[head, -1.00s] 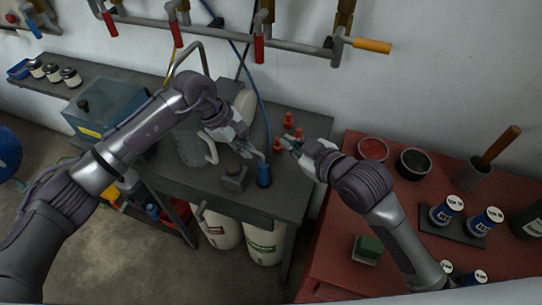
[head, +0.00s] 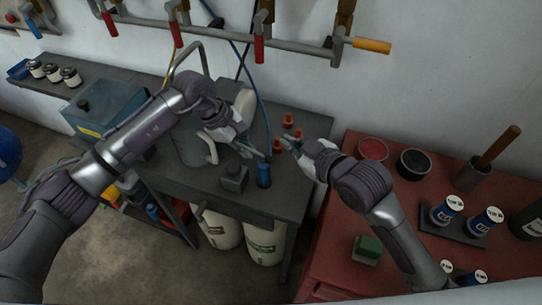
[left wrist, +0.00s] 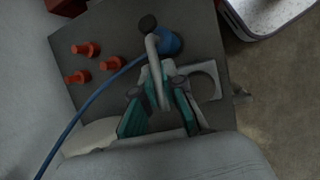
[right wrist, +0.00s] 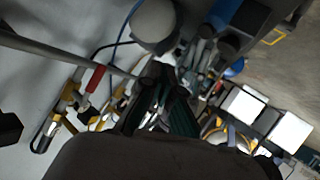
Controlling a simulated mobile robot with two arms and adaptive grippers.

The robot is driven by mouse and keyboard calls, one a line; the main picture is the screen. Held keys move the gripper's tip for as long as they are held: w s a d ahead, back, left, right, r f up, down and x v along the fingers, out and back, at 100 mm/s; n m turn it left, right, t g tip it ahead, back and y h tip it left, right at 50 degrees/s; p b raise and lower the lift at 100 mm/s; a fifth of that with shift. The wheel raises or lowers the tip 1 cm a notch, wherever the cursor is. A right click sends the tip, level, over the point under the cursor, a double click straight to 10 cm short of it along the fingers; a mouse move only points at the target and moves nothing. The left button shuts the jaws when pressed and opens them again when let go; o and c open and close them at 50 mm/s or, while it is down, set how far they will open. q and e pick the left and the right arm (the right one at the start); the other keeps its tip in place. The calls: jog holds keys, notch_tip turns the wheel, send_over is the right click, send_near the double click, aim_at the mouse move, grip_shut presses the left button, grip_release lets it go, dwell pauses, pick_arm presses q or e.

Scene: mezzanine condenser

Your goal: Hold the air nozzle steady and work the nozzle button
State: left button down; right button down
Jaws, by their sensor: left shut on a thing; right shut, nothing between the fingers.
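The air nozzle has a blue body (head: 264,175) near the right end of the grey bench, and it shows in the left wrist view (left wrist: 171,43) with a bent grey tube and a dark round cap (left wrist: 148,23). Whether that cap is the button, I cannot tell. My left gripper (head: 259,153) is shut on the nozzle's grey tube, which runs between its fingers in the left wrist view (left wrist: 158,85). My right gripper (head: 288,143) is shut and empty, just right of and above the nozzle in the head view, apart from it. It points toward the left gripper.
Orange-red fittings (head: 288,120) stand behind the nozzle. A blue hose (head: 266,115) hangs down to it. A dark block with a knob (head: 234,180) and a grey jug (head: 190,150) sit left. A red table (head: 330,235) with pots and cans is right.

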aim_at(269, 159)
dwell(0.4)
jog(key=r, duration=0.1)
jog(key=d+r, duration=0.2)
jog(key=shift+s+r, duration=0.1)
jog(key=shift+s, duration=0.2)
jog(key=shift+a, duration=0.15)
jog(key=w+a+f, duration=0.1)
jog(key=a+f, duration=0.3)
jog(key=f, duration=0.3)
jog(key=shift+w+f, duration=0.2)
jog(key=shift+f, duration=0.1)
jog(key=shift+a+f, duration=0.1)
dwell(1.1)
jog(key=shift+a+f, duration=0.15)
jog(key=shift+f, duration=0.1)
